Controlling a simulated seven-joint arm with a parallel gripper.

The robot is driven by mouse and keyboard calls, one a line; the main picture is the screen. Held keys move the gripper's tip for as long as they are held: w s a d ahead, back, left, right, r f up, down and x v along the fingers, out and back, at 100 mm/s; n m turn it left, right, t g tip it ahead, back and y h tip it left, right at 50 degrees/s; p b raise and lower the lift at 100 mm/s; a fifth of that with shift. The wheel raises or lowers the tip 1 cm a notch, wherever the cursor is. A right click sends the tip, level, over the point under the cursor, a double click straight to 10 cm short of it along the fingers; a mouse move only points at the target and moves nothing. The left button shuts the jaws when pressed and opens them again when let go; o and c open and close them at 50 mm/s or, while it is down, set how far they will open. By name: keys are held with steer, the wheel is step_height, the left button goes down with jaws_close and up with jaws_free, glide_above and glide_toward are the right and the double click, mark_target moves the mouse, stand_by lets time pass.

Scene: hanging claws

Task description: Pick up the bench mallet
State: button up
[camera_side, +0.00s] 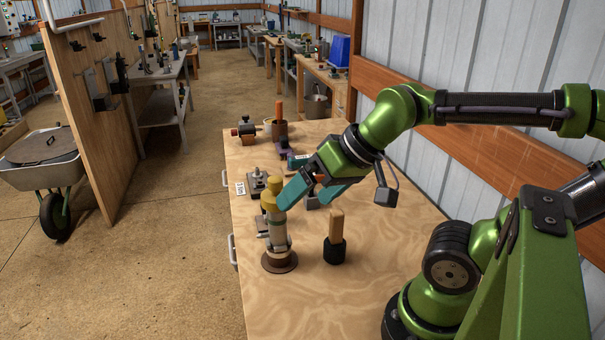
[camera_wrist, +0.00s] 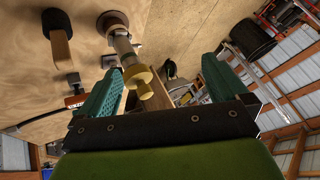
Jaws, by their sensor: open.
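A mallet-like tool, which I take for the bench mallet, stands upright on its black head (camera_side: 334,251) with its pale wooden handle (camera_side: 336,225) pointing up. It stands on the wooden bench, right of a yellow-topped grey tool on a round brown base (camera_side: 279,262). In the wrist view the wooden handle (camera_wrist: 62,52) is at upper left, outside my fingers. My gripper (camera_side: 302,200) has teal fingers and is open, above the bench. One fingertip is close to the yellow top (camera_side: 268,184). In the wrist view that yellow top (camera_wrist: 138,82) appears between the fingers of my gripper (camera_wrist: 160,68); contact cannot be told.
Behind my gripper, the bench (camera_side: 370,285) holds a brown pot with an orange handle (camera_side: 279,110), a small grey metal device (camera_side: 256,182) and other small tools. The front of the bench is clear. A wooden rail and wall run along the right.

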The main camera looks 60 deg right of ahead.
steer(key=shift+c, duration=0.2)
steer(key=c, duration=0.6)
steer(key=shift+a, duration=0.1)
steer(key=m+g+h, duration=1.3)
steer(key=m+h, duration=0.2)
steer(key=m, duration=0.4)
glide_toward(331, 232)
steer(key=shift+t+y, duration=0.3)
steer(key=shift+t, duration=0.1)
steer(key=x, duration=1.1)
steer(key=shift+s+d+r, duration=0.25)
steer(key=shift+s+d, duration=0.1)
steer(key=shift+s, duration=0.05)
